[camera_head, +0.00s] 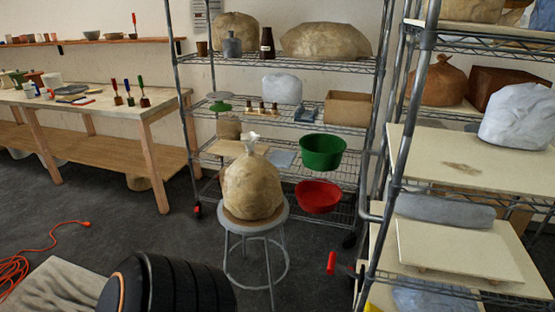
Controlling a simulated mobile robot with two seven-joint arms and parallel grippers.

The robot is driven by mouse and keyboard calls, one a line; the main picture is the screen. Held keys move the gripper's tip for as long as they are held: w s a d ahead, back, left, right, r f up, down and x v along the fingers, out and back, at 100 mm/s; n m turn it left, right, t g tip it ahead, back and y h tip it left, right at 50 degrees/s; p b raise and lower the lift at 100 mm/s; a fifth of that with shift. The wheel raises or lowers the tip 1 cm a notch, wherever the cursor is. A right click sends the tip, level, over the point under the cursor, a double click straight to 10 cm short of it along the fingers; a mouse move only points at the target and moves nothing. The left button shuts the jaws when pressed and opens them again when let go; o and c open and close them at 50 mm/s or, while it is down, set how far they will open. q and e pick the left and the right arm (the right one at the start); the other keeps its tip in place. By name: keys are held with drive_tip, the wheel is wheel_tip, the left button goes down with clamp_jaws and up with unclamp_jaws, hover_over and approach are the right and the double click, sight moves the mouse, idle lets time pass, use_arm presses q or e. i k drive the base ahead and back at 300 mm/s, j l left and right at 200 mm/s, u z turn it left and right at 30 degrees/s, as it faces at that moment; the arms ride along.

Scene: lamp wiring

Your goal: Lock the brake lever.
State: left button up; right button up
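A small red upright piece (331,263), which looks like a lever or handle, stands low at the left foot of the near wire rack (376,215). It is the clearest lever-like part, but I cannot tell whether it is the brake lever or whether it is locked. Another small red part (197,209) sits at the foot of the far wire rack (188,130), by a caster. Neither of my grippers shows in the head view.
A clay-coloured bag (252,188) sits on a grey stool (233,222) in the middle. A wooden workbench (155,110) stands at left. An orange cord (12,275) lies on the floor at lower left. The near rack's shelves carry wrapped bags and boards. Dark floor is open between bench and stool.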

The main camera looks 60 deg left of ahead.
sight(332, 264)
drive_tip(key=j+u, duration=0.1)
drive_tip(key=u, duration=1.35)
drive_tip(key=i+u, duration=0.35)
drive_tip(key=i+l+u, duration=0.3)
drive_tip(key=i+j, duration=0.05)
drive_tip(key=i, duration=0.1)
